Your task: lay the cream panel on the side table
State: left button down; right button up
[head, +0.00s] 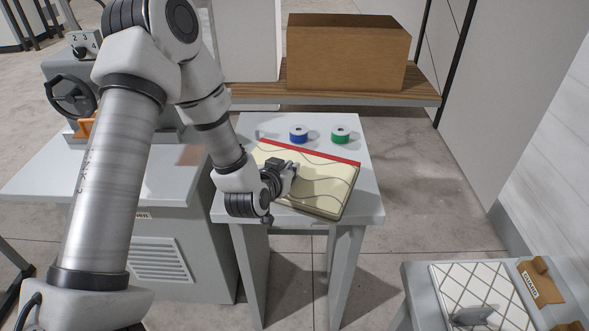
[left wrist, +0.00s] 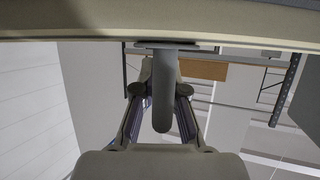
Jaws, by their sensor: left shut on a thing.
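The cream panel (head: 325,184) has wavy quilting lines and a red strip along its far edge. In the head view it lies over the top of the white side table (head: 366,160), slightly turned. I cannot tell whether it rests fully on the top or is just above it. My left gripper (head: 290,176) is shut on the panel near its left part, with the arm reaching in from the left. In the left wrist view the panel (left wrist: 160,24) spans the top of the picture, with the gripper (left wrist: 162,50) up against it. My right gripper is not in view.
Behind the panel on the side table stand a blue spool (head: 299,134) and a green spool (head: 340,135). A wooden shelf with a brown box (head: 345,55) lies beyond. A grey machine (head: 75,85) is at left. A stand with a diamond-quilted panel (head: 455,287) is at lower right.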

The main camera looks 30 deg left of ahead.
aim_at(293, 156)
pick_arm(q)
jog(key=w, duration=0.1)
jog(key=w+a, duration=0.1)
jog(key=w, duration=0.1)
jog(key=w+a+p, duration=0.1)
jog(key=shift+w+a+f, duration=0.1)
jog(key=shift+w+f, duration=0.1)
jog(key=shift+w, duration=0.2)
notch_tip(293, 156, down, 4)
jog(key=shift+w+r+p, duration=0.15)
jog(key=shift+r+p, duration=0.1)
jog(key=shift+p, duration=0.35)
jog(key=shift+f, duration=0.15)
jog(key=c, duration=1.2)
grip_release()
